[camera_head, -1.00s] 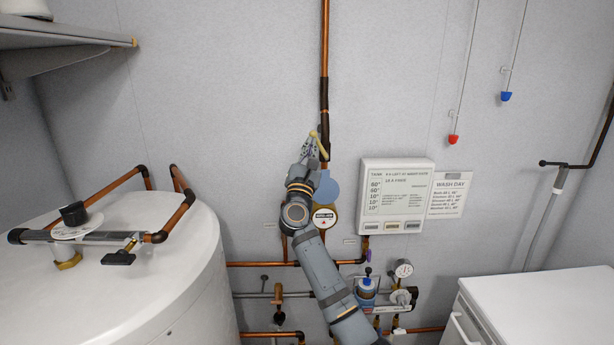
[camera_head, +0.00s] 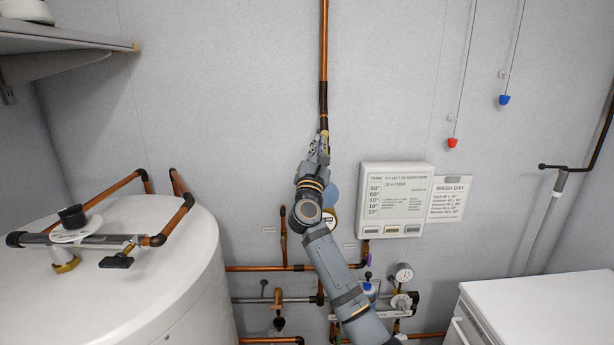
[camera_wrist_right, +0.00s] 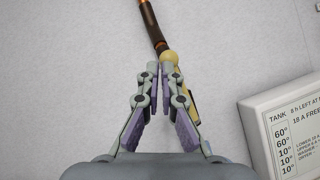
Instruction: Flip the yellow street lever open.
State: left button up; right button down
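The yellow lever (camera_wrist_right: 194,101) is on a copper pipe on the wall. In the right wrist view it runs from a pale yellow hub (camera_wrist_right: 168,60) down to the right, partly hidden behind my right finger. In the head view only a small yellow part (camera_head: 324,134) shows above my fingers. My right gripper (camera_head: 322,143) is up at the lever. In the wrist view its fingertips (camera_wrist_right: 163,76) are nearly together, just below the hub, with the lever beside and behind the right finger. I see nothing clearly held between them. My left gripper is out of view.
A tank control panel (camera_head: 396,200) and a wash day notice (camera_head: 449,199) are right of my arm. Pipes and a gauge (camera_head: 403,273) are below. A white tank (camera_head: 150,285) stands left and a white appliance (camera_head: 545,305) right.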

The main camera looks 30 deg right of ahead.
jog(key=shift+s+r, duration=0.1)
jog(key=shift+r, duration=0.4)
jog(key=s+a+f+b, duration=0.3)
jog(key=a+f+b, duration=0.3)
jog(key=a, duration=0.5)
jog(key=shift+s+a+f+b, duration=0.15)
jog(key=shift+s+f+b, duration=0.15)
jog(key=shift+f, duration=0.1)
